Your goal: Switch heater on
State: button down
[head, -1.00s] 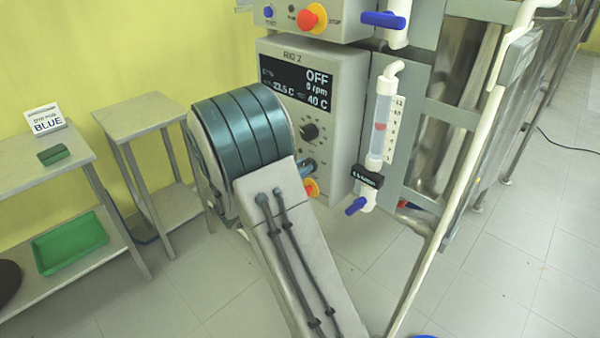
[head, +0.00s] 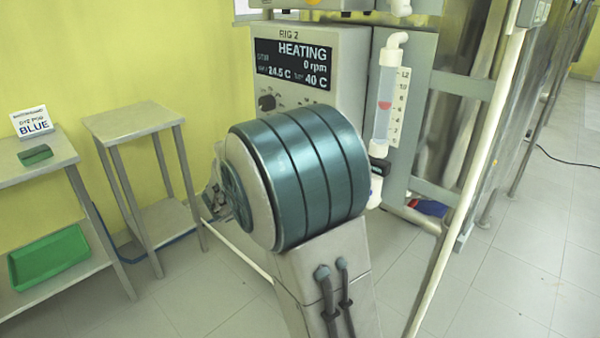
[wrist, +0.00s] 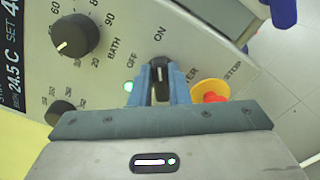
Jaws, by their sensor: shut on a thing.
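The heater switch (wrist: 161,88) is a small black knob on the panel in the wrist view, with OFF and ON printed around it. Its white mark points up toward ON. My gripper (wrist: 160,76) is shut on the knob, one blue finger on each side. A small green light (wrist: 128,86) glows by the OFF label. In the head view, the display (head: 293,64) of the RIG 2 control box (head: 347,50) reads HEATING, 0 rpm, 24.5 C and 40 C. My arm hides the switch and my gripper there.
A red stop button on a yellow base (wrist: 210,91) sits close right of the switch. The bath dial (wrist: 75,36) is at upper left. A glass tube with a scale (head: 384,105) stands right of the box. A small table (head: 135,120) stands at left.

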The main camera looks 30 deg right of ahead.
jog(key=shift+m+b, duration=0.5)
jog(key=shift+b, duration=0.05)
jog(key=c, duration=1.4)
grip_release()
jog(key=shift+a, duration=0.15)
jog(key=p+v, duration=0.1)
jog(key=v, duration=1.2)
jog(key=shift+s+a+p, duration=0.15)
jog(key=shift+a+p, duration=0.15)
